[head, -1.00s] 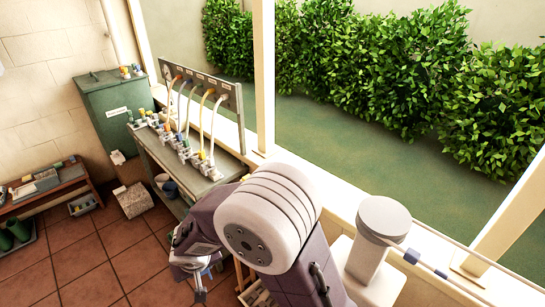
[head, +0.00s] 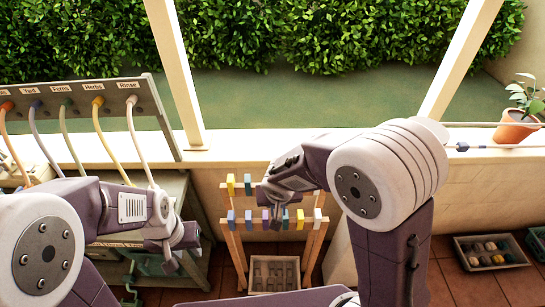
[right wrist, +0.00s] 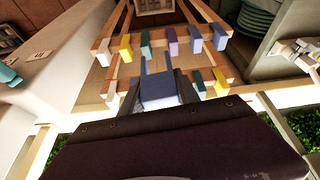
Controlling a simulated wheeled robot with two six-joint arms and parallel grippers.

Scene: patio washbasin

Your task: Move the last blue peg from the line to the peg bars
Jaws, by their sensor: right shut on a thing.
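The peg bars (head: 228,196) are two wooden bars on a stand below the ledge, with blue, yellow, purple, green and white pegs on them. They also show in the right wrist view (right wrist: 240,93). My right gripper (head: 274,203) is close in front of the upper bar. In the right wrist view it is shut on a blue peg (right wrist: 158,88), beside the bars; whether they touch is unclear. In the head view the gripper hides this peg. The line (head: 490,148) runs along the ledge at right, with a small blue piece (head: 462,147) on it. My left gripper (head: 174,258) hangs left of the bars, its jaws unclear.
A hose panel (head: 115,103) and bench stand at left. A potted plant (head: 516,127) sits on the ledge at right. A tray of small items (head: 490,252) is on the floor at lower right. A wooden crate (head: 274,273) stands beneath the bars.

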